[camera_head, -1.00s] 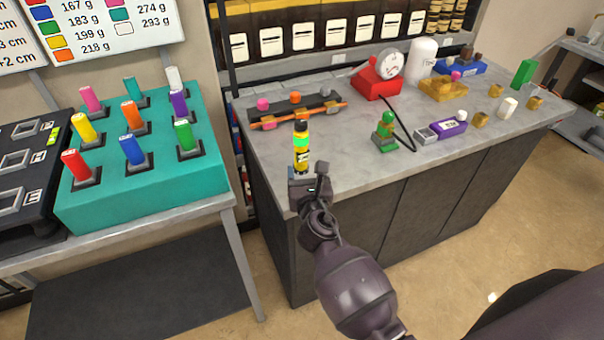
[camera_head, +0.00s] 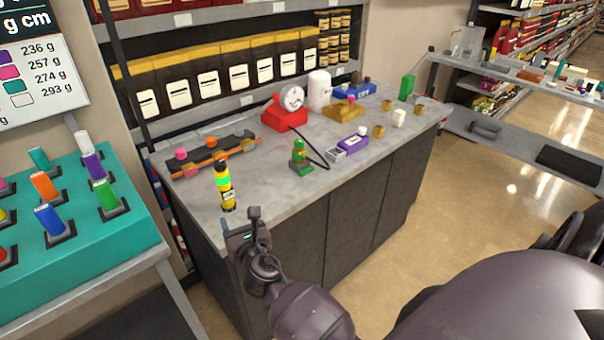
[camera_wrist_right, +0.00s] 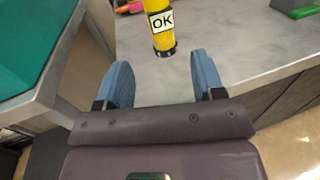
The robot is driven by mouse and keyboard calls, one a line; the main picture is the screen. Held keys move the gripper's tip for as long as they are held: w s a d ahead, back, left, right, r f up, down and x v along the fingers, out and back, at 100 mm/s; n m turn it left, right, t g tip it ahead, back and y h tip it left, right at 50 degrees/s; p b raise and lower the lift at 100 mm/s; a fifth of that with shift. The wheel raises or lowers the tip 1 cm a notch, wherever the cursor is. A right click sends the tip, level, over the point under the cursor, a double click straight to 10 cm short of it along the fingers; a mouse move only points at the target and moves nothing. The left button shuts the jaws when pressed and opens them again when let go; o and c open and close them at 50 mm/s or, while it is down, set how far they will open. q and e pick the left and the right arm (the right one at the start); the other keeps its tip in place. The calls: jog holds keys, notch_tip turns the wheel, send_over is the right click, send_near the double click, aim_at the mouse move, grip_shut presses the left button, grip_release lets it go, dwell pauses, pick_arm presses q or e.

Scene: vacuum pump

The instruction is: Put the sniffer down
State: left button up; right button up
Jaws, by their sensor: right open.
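The sniffer (camera_head: 224,186) is a slim yellow and black device with a bright green display. It is on the near left part of the grey counter, and I cannot tell for certain whether it stands or lies. In the right wrist view its yellow end with an "OK" label (camera_wrist_right: 162,20) shows just beyond the fingers; its upper part is cut off. My right gripper (camera_head: 244,222) is open and empty at the counter's near left corner, apart from the sniffer. Its blue fingers (camera_wrist_right: 162,80) are spread with nothing between them. My left gripper is out of view.
A dark rack (camera_head: 215,153) with pink and orange parts is behind the sniffer. A teal block with coloured pegs (camera_head: 75,235) is at left. Bare counter (camera_head: 265,185) lies right of the sniffer.

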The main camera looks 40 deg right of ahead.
jog(key=s+d+f+m+g+y, duration=0.1)
jog(key=s+f+m, duration=0.3)
jog(key=s+m, duration=0.5)
jog(key=s+d+f+m+g+y, duration=0.1)
jog(key=s+d+f+m+g, duration=0.1)
jog(key=s+f+m, duration=0.3)
jog(key=s+d+f+m+g+y, duration=0.1)
jog(key=s+f+m+g, duration=0.2)
jog(key=s+m, duration=1.1)
notch_tip(320, 180, down, 2)
jog(key=m, duration=0.4)
jog(key=shift+d+f+y, duration=0.2)
jog(key=shift+d+y, duration=0.1)
jog(key=shift+o, duration=0.5)
